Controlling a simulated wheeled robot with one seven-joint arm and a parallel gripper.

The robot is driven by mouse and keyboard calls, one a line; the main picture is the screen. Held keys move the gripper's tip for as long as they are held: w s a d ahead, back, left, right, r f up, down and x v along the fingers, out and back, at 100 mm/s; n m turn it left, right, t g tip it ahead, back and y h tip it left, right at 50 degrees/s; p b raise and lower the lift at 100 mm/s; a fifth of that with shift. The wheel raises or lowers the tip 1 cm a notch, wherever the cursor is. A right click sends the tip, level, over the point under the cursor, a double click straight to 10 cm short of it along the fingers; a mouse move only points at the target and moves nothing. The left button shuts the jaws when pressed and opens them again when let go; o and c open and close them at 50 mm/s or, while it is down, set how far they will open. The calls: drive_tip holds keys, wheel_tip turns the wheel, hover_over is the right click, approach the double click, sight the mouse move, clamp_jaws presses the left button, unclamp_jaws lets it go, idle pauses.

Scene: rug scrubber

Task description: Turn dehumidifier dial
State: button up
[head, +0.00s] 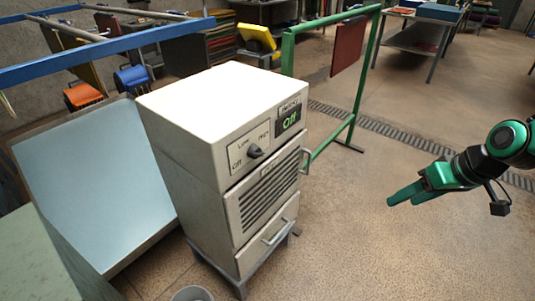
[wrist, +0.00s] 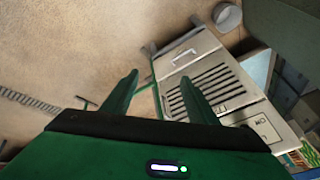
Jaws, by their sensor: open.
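The dehumidifier (head: 215,170) is a pale cabinet on a low stand, left of centre in the head view. Its dark dial (head: 255,151) sits on a front panel marked Off, Low and High, and its pointer looks turned toward the Off side, though its exact setting is hard to tell. A small display (head: 289,118) beside it reads Off in green. My green gripper (head: 389,201) is well to the right of the cabinet, touching nothing. In the wrist view my gripper (wrist: 162,85) is open and empty, with the dehumidifier (wrist: 215,85) beyond the right finger.
A green frame (head: 357,95) with a hanging red panel stands behind the cabinet. A pale slanted tray (head: 85,175) is close on its left. A bucket (head: 192,294) sits on the floor in front. The floor between cabinet and gripper is clear.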

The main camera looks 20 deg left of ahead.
drive_tip(key=w+a+n+y, duration=0.3)
drive_tip(key=a+n+y, duration=0.15)
drive_tip(key=a, duration=1.25)
drive_tip(key=y, duration=0.5)
approach(262, 154)
drive_tip(key=shift+y, duration=0.25)
drive_tip(key=x, duration=0.8)
drive_tip(key=shift+w+a+f, duration=0.1)
drive_tip(key=shift+f, duration=0.25)
drive_tip(key=shift+c, duration=0.7)
